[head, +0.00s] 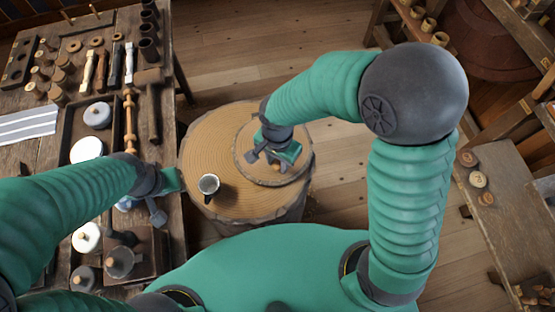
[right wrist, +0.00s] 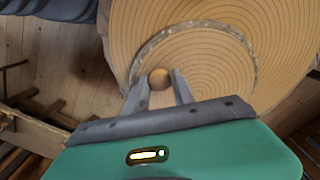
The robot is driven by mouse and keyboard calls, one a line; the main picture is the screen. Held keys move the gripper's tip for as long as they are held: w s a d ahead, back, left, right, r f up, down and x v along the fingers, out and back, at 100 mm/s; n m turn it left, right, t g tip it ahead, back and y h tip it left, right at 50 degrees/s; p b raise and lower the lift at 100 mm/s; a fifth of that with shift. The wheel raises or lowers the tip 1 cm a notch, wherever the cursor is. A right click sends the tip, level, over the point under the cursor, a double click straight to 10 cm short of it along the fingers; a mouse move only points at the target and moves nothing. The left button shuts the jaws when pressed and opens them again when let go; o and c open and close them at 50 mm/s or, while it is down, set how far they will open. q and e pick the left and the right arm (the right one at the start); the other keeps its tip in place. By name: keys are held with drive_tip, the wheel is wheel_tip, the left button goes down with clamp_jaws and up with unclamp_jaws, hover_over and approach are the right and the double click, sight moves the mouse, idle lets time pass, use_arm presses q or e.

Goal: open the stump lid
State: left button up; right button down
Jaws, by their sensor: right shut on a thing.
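The round wooden stump (head: 205,155) stands on the floor at the middle, its top ringed like cut wood. Its round lid (head: 285,173) covers the right part of the top; the lid also shows in the right wrist view (right wrist: 210,65) with a bark-coloured rim. I cannot tell whether there is a gap under it. My right gripper (head: 271,154) is over the lid, its fingers shut on the lid's small round knob (right wrist: 159,79). The head view hides the knob. My left gripper (head: 165,198) is by the workbench edge, left of the stump; its fingers are unclear.
A small metal cup (head: 209,186) stands on the stump's left part, beside the lid. The workbench (head: 165,105) at left holds tools, spools and jars. Another bench (head: 512,215) with round wooden pieces is at right. Wooden floor (head: 220,55) behind the stump is clear.

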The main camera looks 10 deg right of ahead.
drive_tip(key=shift+r, duration=0.1)
idle(0.7)
drive_tip(key=w+r+g+p, duration=0.7)
drive_tip(key=r+p, duration=0.3)
drive_tip(key=p, duration=0.3)
drive_tip(key=shift+r+p, duration=0.25)
drive_tip(key=shift+p, duration=0.15)
drive_tip(key=shift+w, duration=0.1)
